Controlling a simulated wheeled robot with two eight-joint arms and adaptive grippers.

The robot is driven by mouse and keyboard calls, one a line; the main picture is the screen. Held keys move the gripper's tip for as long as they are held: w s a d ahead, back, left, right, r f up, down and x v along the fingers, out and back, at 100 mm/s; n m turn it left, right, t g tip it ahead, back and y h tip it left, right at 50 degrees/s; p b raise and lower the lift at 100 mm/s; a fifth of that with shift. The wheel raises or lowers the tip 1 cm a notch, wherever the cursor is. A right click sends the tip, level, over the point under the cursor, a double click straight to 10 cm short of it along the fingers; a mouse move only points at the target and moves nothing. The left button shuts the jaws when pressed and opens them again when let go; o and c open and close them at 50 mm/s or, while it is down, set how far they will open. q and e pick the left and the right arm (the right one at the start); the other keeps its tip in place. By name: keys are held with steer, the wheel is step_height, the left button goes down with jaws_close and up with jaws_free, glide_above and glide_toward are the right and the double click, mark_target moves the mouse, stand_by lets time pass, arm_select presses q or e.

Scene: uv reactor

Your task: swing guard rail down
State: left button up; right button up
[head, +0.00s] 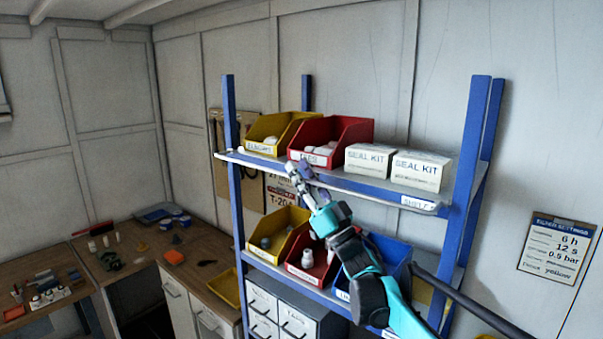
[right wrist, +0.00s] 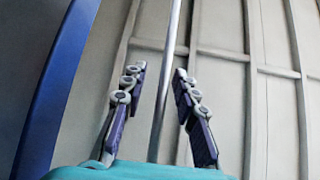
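A thin light-grey bar, which looks like the guard rail (head: 262,163), runs along the front of the upper shelf in the head view. In the right wrist view a thin grey rod (right wrist: 169,75), probably the same rail, passes between my fingers with gaps on both sides. My right gripper (head: 298,172) is at the front edge of the upper shelf, below the red bin. In the right wrist view my right gripper (right wrist: 160,85) has its two fingers apart. I cannot tell the rail's exact depth from the fingers. My left gripper is not in view.
The upper shelf holds a yellow bin (head: 277,133), a red bin (head: 348,131) and two seal kit boxes (head: 421,171). Lower bins, including a blue one (head: 393,250), stand below near my arm. Blue posts (head: 473,150) frame the rack. A workbench (head: 205,265) is at left.

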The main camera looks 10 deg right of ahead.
steer(key=v, duration=1.2)
steer(key=shift+d+f, duration=0.1)
steer(key=shift+d, duration=0.05)
steer(key=s+d+f+b, duration=0.2)
steer(key=d+f+b, duration=0.2)
steer(key=d, duration=0.3)
steer(key=shift+d, duration=0.25)
stand_by(0.5)
steer(key=shift+c, duration=0.4)
